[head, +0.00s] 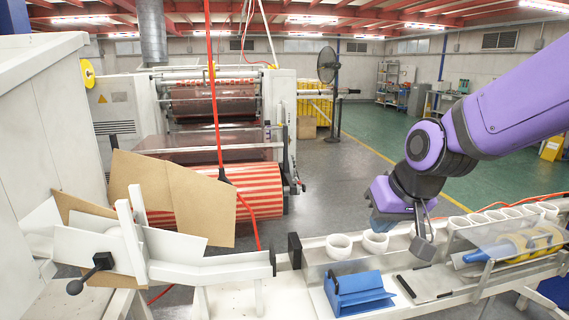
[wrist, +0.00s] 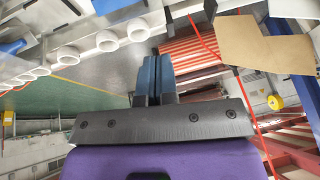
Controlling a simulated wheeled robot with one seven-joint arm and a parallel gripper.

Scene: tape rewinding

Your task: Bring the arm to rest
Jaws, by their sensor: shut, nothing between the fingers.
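My gripper (head: 386,222) hangs below the purple arm at the right of the head view, over the back of the white bench. In the wrist view its two blue-grey fingers (wrist: 153,80) lie side by side, shut, with nothing between them. White tape rings (head: 339,246) stand on the bench in the head view, left of and near the gripper. They also show as white rings (wrist: 107,41) at the upper left of the wrist view. I cannot tell the exact gap between the fingertips and the bench.
A blue block (head: 357,294) and a small metal plate (head: 425,284) lie on the bench. At right is a clear guard (head: 495,237) over a blue and yellow roller (head: 515,247). Cardboard sheets (head: 180,197) stand left, before a machine with a striped roll (head: 255,185). Green floor lies behind.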

